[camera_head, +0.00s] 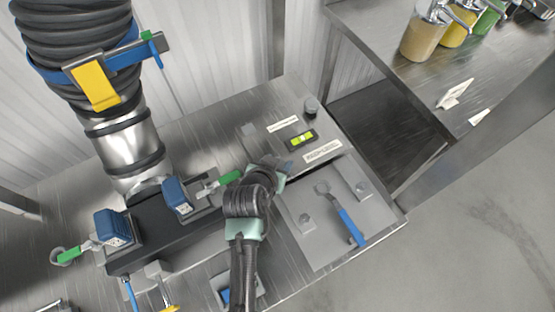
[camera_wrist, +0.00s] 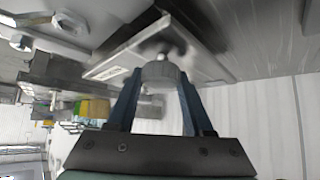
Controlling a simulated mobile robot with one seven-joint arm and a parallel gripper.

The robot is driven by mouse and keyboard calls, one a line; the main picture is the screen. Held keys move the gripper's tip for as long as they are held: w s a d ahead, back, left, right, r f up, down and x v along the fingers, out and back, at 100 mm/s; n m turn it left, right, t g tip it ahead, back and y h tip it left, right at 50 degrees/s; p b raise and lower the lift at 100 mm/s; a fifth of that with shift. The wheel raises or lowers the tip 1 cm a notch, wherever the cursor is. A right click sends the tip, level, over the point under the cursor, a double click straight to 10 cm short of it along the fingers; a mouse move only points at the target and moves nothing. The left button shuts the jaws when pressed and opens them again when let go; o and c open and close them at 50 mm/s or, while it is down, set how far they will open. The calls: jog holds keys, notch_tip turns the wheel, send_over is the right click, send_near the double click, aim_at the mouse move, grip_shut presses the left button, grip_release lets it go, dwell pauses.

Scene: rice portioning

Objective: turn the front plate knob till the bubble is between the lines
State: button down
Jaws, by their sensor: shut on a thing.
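The grey metal plate (camera_head: 262,142) carries a small black level with a yellow-green vial (camera_head: 302,138). The vial is too small to tell where its bubble stands against the lines. My gripper (camera_head: 280,170) is at the plate's front edge, left of the front label. In the wrist view my gripper (camera_wrist: 160,92) has its blue fingers shut on a round grey knob (camera_wrist: 160,73) next to the plate (camera_wrist: 125,62). In the head view my gripper hides this knob. Another knob (camera_head: 311,103) stands at the plate's back right corner.
A recessed panel (camera_head: 320,245) with a blue-handled wrench (camera_head: 349,226) lies right of my arm. A black block with blue clamps (camera_head: 177,195) and a green-handled lever (camera_head: 230,177) is close on the left. Jars (camera_head: 420,38) stand on the far right bench.

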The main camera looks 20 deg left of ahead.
dwell(0.4)
jog(key=shift+c, duration=1.5)
grip_release()
notch_tip(320, 180, up, 10)
jog(key=shift+b, duration=0.3)
